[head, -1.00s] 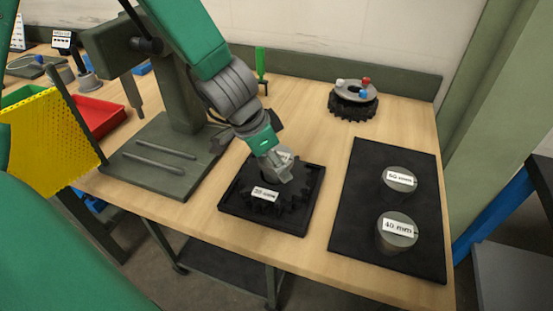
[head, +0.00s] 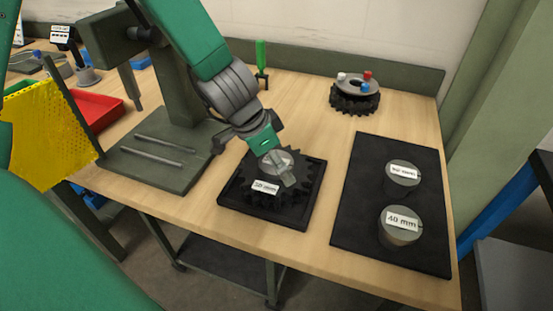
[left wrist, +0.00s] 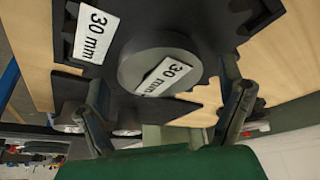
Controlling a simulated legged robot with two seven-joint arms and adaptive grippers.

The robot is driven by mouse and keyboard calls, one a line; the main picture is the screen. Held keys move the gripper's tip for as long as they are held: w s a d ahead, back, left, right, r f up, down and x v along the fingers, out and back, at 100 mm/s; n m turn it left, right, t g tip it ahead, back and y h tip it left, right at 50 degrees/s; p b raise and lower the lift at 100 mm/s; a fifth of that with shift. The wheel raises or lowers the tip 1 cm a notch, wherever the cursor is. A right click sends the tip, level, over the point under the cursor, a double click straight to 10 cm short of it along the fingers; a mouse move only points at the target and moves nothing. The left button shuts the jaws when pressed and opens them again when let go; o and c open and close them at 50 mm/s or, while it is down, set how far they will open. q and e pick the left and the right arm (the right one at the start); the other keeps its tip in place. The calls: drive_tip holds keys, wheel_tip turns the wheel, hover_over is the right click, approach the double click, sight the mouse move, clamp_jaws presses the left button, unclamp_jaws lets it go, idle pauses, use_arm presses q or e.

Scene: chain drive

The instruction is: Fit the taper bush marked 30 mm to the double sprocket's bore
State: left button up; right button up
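The double sprocket (head: 257,202) is a black toothed wheel lying in a black tray (head: 232,205) with a "30 mm" label at its front. The grey taper bush (head: 275,157) stands over the sprocket's middle; in the left wrist view the bush (left wrist: 140,62) carries its own "30 mm" label. I cannot tell how deep it sits in the bore, which is hidden. My left gripper (head: 281,168) is above the sprocket. Its fingers (left wrist: 165,100) are spread on either side of the bush, with a gap visible at the right finger. My right gripper is not in view.
A black mat (head: 362,240) at the right bears a bush marked 40 mm (head: 397,235) and another bush (head: 400,182). A sprocket-like part with coloured knobs (head: 354,95) stands behind. A grey press (head: 180,100) and a red bin (head: 95,107) stand left.

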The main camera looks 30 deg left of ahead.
use_arm(q)
drive_tip(key=v, duration=1.2)
idle(0.6)
